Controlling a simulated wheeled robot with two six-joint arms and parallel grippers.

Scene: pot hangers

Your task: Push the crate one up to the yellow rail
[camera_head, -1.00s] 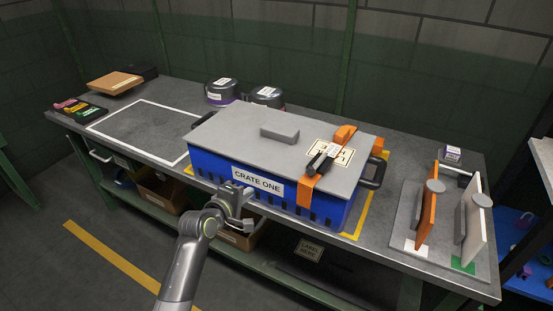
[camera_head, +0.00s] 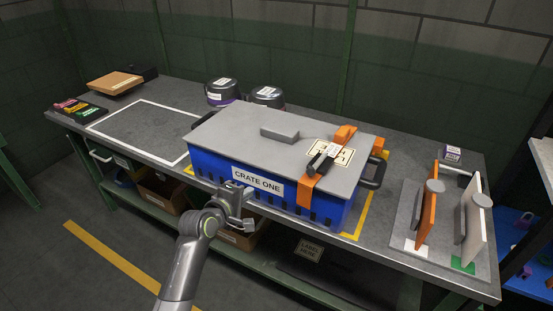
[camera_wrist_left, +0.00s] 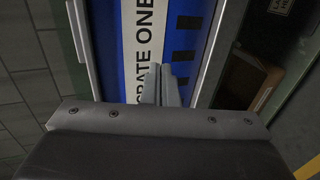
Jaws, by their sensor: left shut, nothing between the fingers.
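Crate one (camera_head: 212,170) is a blue crate with a grey lid, a white "CRATE ONE" label and an orange strap, standing on the workbench. Yellow strips (camera_head: 358,222) show on the bench at its right and left ends; I cannot tell whether a raised rail is hidden behind the crate. My left gripper (camera_head: 243,194) is shut and empty at the crate's front face, by the label. In the left wrist view, its closed fingers (camera_wrist_left: 160,86) point at the blue front beside the label; I cannot tell whether they touch. My right gripper is not in view.
Two dark pots (camera_head: 222,92) stand behind the crate. A stand with upright orange and white panels (camera_head: 427,220) is at the right. A white-outlined bench area (camera_head: 140,130) at the left is clear. Boxes (camera_head: 163,192) sit on the lower shelf.

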